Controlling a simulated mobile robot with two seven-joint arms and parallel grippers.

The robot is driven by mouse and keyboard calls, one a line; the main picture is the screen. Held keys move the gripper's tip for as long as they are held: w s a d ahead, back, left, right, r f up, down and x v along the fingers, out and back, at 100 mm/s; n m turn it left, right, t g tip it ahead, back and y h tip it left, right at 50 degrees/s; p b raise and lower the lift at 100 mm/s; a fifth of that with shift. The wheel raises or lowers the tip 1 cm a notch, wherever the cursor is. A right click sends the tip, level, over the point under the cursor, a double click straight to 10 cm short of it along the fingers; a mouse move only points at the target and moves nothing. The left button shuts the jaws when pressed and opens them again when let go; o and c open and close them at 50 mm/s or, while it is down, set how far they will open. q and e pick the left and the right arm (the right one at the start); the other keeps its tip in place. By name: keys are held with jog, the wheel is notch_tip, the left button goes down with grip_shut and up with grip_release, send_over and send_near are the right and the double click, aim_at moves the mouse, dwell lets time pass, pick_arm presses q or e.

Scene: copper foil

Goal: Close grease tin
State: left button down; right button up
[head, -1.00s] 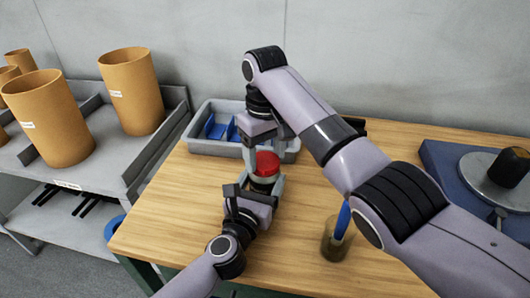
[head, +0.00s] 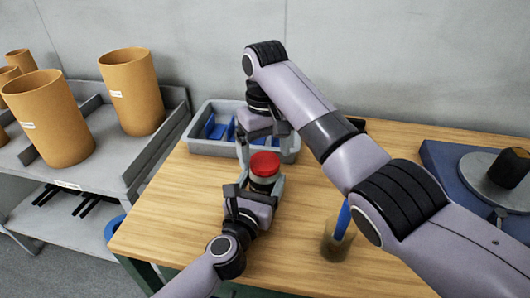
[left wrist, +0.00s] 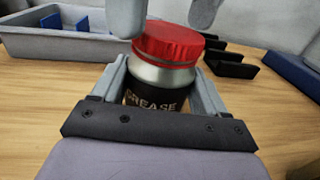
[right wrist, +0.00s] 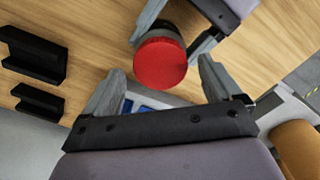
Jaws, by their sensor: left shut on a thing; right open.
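The grease tin (left wrist: 160,78) is silver with a black "GREASE" label and stands upright on the table. The red lid (head: 264,163) sits on top of it; I cannot tell whether it is fully tightened. My left gripper (head: 263,185) is shut around the tin's body from the near side; its two fingers also flank the tin in the left wrist view. My right gripper (right wrist: 160,66) is open above the lid, its fingers apart on either side.
A grey bin (head: 207,147) with blue dividers stands just behind the tin. A cup (head: 337,240) with a blue-handled tool is at the right front. A blue base with a round plate (head: 490,176) is farther right. Cardboard tubes (head: 131,90) stand on the left shelf.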

notch_tip(320, 180, up, 4)
jog(key=shift+f, duration=0.15)
jog(key=shift+c, duration=0.3)
jog(key=n, duration=0.3)
jog(key=shift+a+r+n, duration=0.15)
jog(key=shift+r+n, duration=0.25)
jog(key=n, duration=0.2)
jog(key=r+n, duration=0.1)
jog(key=n, duration=0.2)
jog(key=shift+w+a, duration=0.1)
jog(key=n, duration=0.5)
jog(key=shift+r, duration=0.4)
jog(key=n, duration=0.5)
jog(key=shift+d+r, duration=0.2)
jog(key=shift+r, duration=0.1)
